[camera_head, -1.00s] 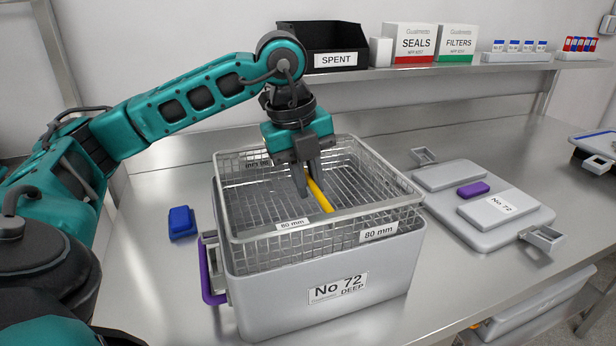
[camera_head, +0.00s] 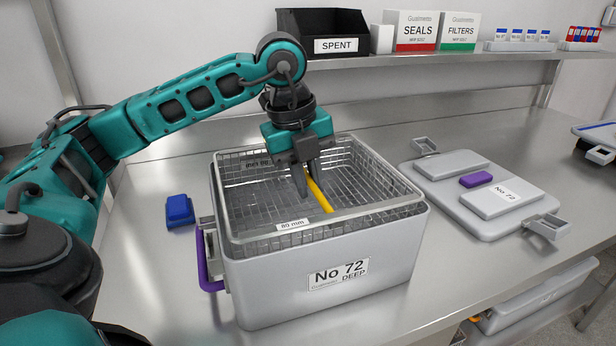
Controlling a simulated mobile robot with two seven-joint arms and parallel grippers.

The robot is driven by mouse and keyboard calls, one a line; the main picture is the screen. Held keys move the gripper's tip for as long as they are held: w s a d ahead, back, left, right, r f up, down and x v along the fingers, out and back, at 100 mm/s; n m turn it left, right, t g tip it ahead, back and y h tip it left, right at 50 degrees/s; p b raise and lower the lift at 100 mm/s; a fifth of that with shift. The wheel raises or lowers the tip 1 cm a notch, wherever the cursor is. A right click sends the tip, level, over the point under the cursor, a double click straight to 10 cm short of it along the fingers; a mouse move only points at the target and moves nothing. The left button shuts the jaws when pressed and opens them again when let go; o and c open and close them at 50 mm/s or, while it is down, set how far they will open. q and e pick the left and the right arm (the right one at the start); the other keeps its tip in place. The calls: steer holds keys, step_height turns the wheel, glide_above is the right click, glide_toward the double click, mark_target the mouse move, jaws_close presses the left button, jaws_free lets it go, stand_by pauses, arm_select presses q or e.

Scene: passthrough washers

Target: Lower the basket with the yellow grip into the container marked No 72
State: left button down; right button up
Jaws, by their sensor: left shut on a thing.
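The wire basket (camera_head: 375,208) sits mostly inside the grey container marked No 72 (camera_head: 395,262). Its top rim stands a little above the container's rim, and most of its front mesh is hidden behind the container wall. A yellow grip (camera_head: 319,196) crosses the basket's middle. My left gripper (camera_head: 308,186) points down into the basket and is shut on the yellow grip. The container stands on the steel table, with a purple handle (camera_head: 207,262) on its left side. My right gripper is not in view.
A grey lid marked No 72 (camera_head: 450,205) lies flat to the right of the container. A blue block (camera_head: 180,210) lies to its left. A shelf behind holds a black SPENT bin (camera_head: 322,28) and boxes.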

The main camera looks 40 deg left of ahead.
mark_target(309, 209)
arm_select(q)
steer(key=shift+f, duration=0.15)
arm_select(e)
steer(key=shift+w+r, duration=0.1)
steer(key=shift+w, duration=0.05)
arm_select(q)
steer(key=shift+f+b, duration=0.4)
steer(key=shift+f, duration=0.05)
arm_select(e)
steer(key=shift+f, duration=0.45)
arm_select(q)
steer(key=shift+f+b, duration=0.55)
steer(key=shift+f, duration=0.1)
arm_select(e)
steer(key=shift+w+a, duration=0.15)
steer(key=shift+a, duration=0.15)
arm_select(q)
steer(key=shift+f+b, duration=0.3)
steer(key=shift+f, duration=0.1)
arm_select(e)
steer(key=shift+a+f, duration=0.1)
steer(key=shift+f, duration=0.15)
arm_select(q)
steer(key=shift+f+b, duration=0.3)
steer(key=shift+f, duration=0.05)
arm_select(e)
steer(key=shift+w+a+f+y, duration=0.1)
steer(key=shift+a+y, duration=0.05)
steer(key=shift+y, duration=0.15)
